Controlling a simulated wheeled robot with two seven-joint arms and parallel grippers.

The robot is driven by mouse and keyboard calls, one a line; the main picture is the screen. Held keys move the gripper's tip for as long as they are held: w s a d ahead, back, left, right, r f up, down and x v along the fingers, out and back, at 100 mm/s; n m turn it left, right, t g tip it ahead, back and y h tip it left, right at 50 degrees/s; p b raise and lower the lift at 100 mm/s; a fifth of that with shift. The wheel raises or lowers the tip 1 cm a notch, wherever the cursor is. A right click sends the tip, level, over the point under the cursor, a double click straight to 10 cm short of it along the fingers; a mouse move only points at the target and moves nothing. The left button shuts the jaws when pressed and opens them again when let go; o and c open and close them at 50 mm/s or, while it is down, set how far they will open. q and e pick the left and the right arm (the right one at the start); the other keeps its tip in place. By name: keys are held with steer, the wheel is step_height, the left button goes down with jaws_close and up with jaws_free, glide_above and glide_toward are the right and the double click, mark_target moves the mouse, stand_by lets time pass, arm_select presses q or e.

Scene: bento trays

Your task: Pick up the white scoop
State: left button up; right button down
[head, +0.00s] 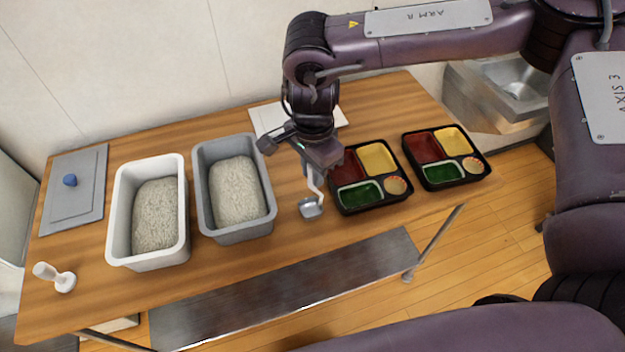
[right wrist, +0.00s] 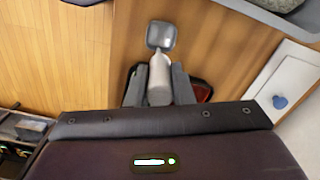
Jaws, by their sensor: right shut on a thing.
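A scoop with a white handle and a grey, metal-looking bowl (head: 310,208) hangs from my right gripper (head: 314,172), just left of the nearer black bento tray. My right gripper is shut on its pale handle (right wrist: 159,78). In the right wrist view the handle stands between the two dark fingers, with the grey bowl (right wrist: 161,36) beyond them. The bowl is close over the wooden table; I cannot tell whether it touches. My left gripper is not in view.
A grey bin (head: 264,212) and a white bin (head: 122,240) hold rice-like grains. Two black trays (head: 347,205) (head: 487,176) stand right. A grey lid (head: 88,213) with a blue knob lies far left; a white lid (head: 268,117) lies behind.

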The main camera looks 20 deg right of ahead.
step_height(320, 180, up, 20)
stand_by(0.4)
steer(key=shift+f, duration=0.1)
stand_by(0.7)
